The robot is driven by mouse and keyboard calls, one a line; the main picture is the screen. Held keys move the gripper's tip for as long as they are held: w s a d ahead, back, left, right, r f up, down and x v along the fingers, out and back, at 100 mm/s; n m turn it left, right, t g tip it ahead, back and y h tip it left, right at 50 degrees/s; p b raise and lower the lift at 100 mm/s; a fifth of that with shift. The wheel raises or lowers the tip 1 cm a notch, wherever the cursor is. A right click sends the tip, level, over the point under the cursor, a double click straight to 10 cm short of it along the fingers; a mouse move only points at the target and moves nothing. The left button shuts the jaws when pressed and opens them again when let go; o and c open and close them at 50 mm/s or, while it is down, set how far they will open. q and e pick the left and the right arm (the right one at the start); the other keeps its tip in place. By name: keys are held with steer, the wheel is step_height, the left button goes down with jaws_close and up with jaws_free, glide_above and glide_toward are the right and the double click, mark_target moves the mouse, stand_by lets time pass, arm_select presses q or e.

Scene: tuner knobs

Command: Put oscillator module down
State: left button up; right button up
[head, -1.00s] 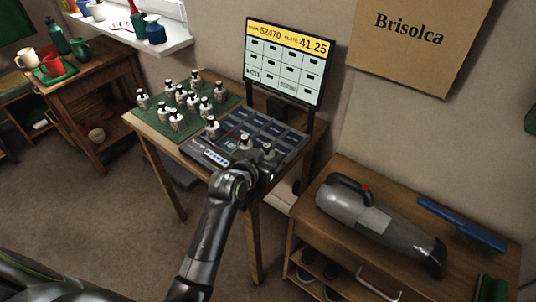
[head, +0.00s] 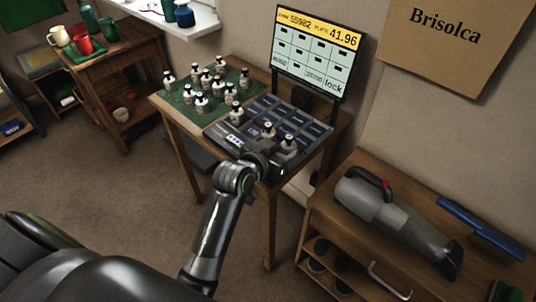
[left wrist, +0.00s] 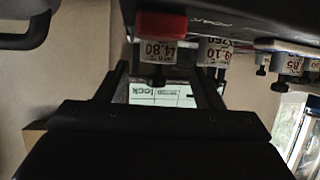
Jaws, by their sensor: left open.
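Several white modules with black knobs stand on the green mat (head: 181,112) in the head view. Three more stand on the dark panel (head: 214,132): one at the left (head: 237,115), one in the middle (head: 268,131) and one at the front right (head: 288,146). Which is the oscillator module, I cannot tell. My left gripper (head: 279,165) is beside the front-right module, its tips partly hidden. In the left wrist view, upside down, my left gripper (left wrist: 166,88) is open, with a module labelled 44.80 (left wrist: 158,52) between its fingers. My right gripper is not in view.
A screen (head: 318,55) stands behind the panel and shows 41.96 and "lock". A cabinet with a handheld vacuum (head: 390,220) and a blue brush (head: 480,230) is at the right. A side table with mugs (head: 83,45) is at the left.

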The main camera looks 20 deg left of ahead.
arm_select(q)
steer(key=v, duration=0.6)
steer(key=shift+s+r, duration=0.2)
steer(key=shift+s, duration=0.15)
steer(key=shift+s+a+r, duration=0.1)
steer(key=shift+s+r, duration=0.05)
steer(key=shift+s, duration=0.2)
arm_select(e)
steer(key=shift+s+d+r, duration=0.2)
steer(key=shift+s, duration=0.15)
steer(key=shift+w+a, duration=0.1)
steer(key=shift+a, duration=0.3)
